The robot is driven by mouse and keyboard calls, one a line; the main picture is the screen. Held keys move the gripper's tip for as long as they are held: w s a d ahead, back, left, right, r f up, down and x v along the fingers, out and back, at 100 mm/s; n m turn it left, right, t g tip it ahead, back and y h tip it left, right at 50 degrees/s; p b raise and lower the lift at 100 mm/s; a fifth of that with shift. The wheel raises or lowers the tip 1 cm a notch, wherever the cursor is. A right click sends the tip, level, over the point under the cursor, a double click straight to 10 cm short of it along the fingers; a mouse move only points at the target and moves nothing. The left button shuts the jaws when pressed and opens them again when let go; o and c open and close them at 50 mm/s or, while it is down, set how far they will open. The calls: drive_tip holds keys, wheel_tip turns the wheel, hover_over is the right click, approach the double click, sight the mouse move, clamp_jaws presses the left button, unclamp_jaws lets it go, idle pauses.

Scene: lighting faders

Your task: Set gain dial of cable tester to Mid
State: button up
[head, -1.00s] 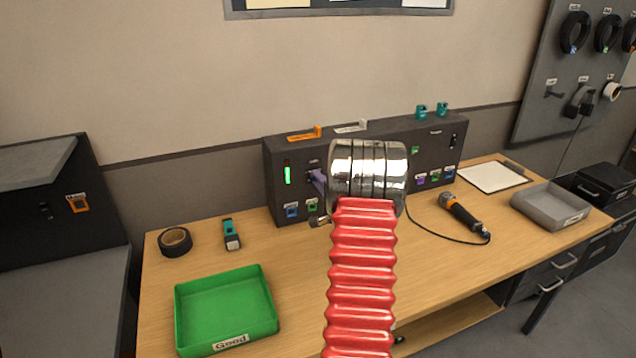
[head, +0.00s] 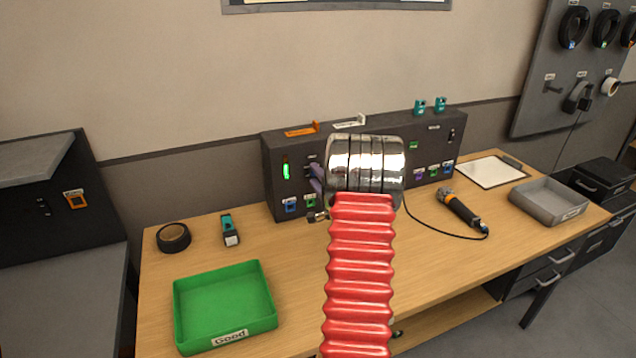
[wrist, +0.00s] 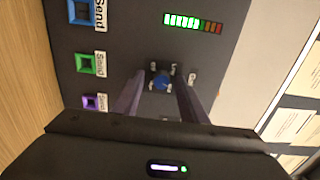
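The cable tester (head: 287,195) is a long dark box at the back of the table. In the wrist view its gain dial (wrist: 161,82) is a small blue knob with small labels around it, too small to read. My gripper (head: 316,180) is at the front left of the tester, partly hidden by my arm in the head view. In the wrist view its two purple-grey fingers (wrist: 158,92) stand apart, one on each side of the dial. I cannot tell whether they touch it. A lit green level bar (wrist: 193,22) is beside the dial.
Blue (wrist: 82,12), green (wrist: 86,64) and purple (wrist: 92,102) sockets are on the tester's face. The table's middle is mostly clear.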

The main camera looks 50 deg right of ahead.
drive_tip(key=v, duration=1.3)
drive_tip(key=shift+s+a, duration=0.2)
drive_tip(key=shift+s, duration=0.1)
drive_tip(key=shift+f, duration=0.1)
drive_tip(key=shift+w+a, duration=0.1)
drive_tip(key=shift+w, duration=0.1)
